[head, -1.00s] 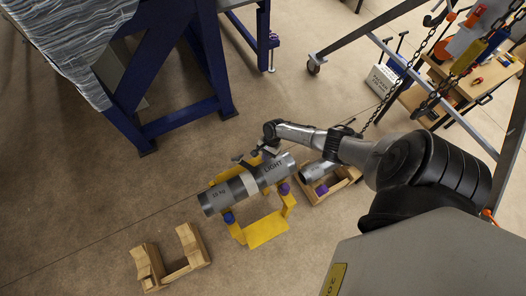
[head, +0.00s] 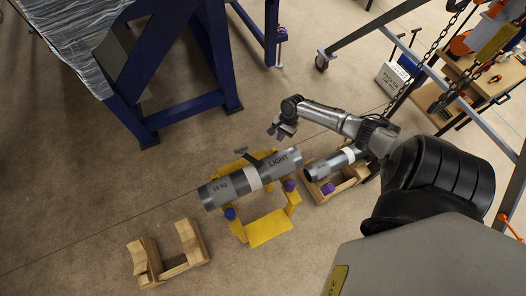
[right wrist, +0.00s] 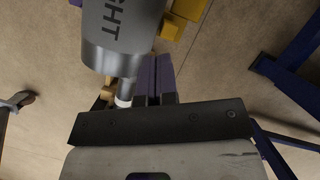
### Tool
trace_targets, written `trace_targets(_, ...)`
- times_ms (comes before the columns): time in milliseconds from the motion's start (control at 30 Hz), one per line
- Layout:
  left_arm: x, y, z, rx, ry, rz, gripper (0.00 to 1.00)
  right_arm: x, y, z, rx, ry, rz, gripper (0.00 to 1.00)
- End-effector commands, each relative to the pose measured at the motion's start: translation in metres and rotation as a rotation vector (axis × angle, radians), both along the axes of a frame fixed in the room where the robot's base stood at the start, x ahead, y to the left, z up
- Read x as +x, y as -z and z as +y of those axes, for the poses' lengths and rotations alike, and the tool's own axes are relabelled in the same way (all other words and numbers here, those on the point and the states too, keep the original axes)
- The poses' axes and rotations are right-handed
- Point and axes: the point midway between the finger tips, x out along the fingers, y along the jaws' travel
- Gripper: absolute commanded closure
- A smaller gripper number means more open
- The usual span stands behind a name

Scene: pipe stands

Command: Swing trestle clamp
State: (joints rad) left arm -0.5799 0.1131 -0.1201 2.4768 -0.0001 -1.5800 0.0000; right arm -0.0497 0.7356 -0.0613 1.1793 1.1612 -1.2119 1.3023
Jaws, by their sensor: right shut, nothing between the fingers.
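The yellow trestle (head: 268,229) stands on the floor with a grey pipe (head: 225,189) lying across it, marked "18 kg" and "LIGHT". A pale band circles the pipe's middle. A dark clamp lever (head: 262,156) shows at the pipe's far side, over the trestle; its exact angle is hard to tell. My right gripper (head: 282,130) is beyond the pipe, apart from the lever, shut and empty. In the right wrist view its purple fingers (right wrist: 154,78) are together beside the end of the pipe (right wrist: 122,30). My left gripper is not in view.
An empty wooden cradle (head: 168,262) stands left of the trestle. Another wooden cradle (head: 352,185) holds a smaller pipe (head: 324,168) on the right, below my right arm. A blue steel frame (head: 150,75) stands behind. Chains (head: 428,55) hang at right. Floor between is clear.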

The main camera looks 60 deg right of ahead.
Motion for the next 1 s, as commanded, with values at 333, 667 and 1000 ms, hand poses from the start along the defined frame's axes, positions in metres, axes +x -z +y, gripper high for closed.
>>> trace_targets(333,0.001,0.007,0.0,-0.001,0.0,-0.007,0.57,0.018,-0.05,0.021,0.051,0.018,0.043,1.0)
trace_targets(667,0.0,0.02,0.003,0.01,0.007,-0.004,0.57,0.021,-0.001,0.04,0.054,0.029,0.048,1.0)
trace_targets(1000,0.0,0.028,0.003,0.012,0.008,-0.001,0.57,0.024,0.039,0.068,0.052,0.024,0.045,1.0)
